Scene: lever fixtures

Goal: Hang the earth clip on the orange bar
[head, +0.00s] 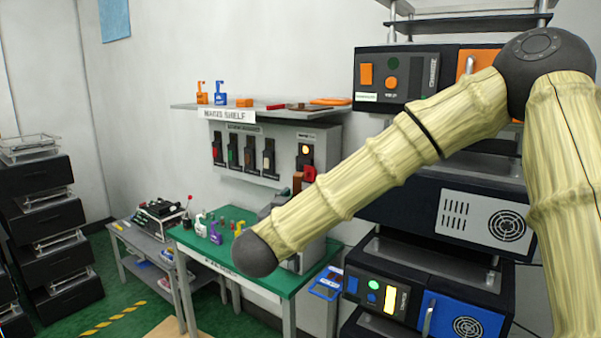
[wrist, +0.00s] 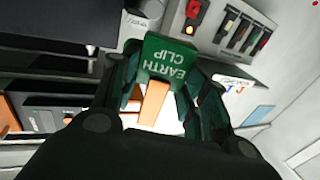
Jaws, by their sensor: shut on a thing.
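My gripper (wrist: 160,84) is shut on the earth clip (wrist: 167,56), a green block with white "EARTH CLIP" lettering, in the wrist view. The clip sits between the two dark fingertips, with its lettering upside down. An orange strip (wrist: 153,104) shows just below the clip, between the fingers. I cannot tell whether it belongs to the clip or lies behind it. In the head view my arm hides the gripper and clip. A flat orange piece (head: 330,101) lies at the right end of the wall shelf; I cannot tell whether it is the orange bar.
The wall shelf (head: 228,115) also holds orange and blue padlocks. A switch panel (head: 240,151) is below it. A green-topped table (head: 215,259) with small items stands under the panel. Stacked equipment (head: 395,80) fills the right side, close to my arm.

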